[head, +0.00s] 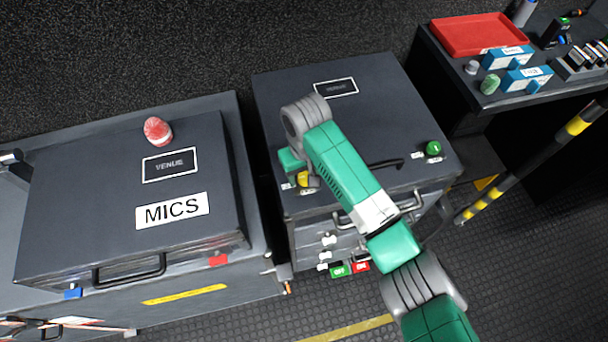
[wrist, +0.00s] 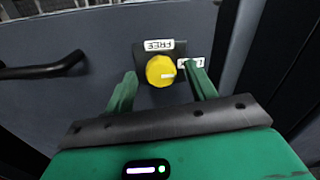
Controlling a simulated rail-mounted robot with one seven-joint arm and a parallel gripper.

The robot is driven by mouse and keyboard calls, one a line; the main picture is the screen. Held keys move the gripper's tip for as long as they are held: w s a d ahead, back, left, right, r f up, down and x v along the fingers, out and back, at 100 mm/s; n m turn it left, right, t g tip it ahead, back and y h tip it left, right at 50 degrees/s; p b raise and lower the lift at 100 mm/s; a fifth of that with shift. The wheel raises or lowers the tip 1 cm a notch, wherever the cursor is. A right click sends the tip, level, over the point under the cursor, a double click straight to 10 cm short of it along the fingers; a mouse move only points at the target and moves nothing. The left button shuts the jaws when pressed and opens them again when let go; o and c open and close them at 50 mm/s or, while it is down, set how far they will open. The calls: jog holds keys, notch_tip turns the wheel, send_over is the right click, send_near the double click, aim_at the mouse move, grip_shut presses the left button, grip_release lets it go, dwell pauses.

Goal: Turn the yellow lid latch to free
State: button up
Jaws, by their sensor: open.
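A FREE label (wrist: 159,45) sits just above the knob, upside down in the wrist view. My gripper (wrist: 162,76) is open, with one green finger on each side of the knob; I cannot tell whether they touch it. In the head view the latch (head: 308,181) shows beside my gripper (head: 292,163) at the case's front left, partly hidden by my arm.
The case lid (head: 375,100) has a black handle (head: 385,163) and a green knob (head: 433,148) to the right. A MICS case (head: 120,240) stands close on the left. A bench with a red tray (head: 478,34) and a striped yellow-black pole (head: 530,165) are at right.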

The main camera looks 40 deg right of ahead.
jog(key=shift+f, duration=0.4)
jog(key=c, duration=1)
jog(key=shift+r, duration=0.15)
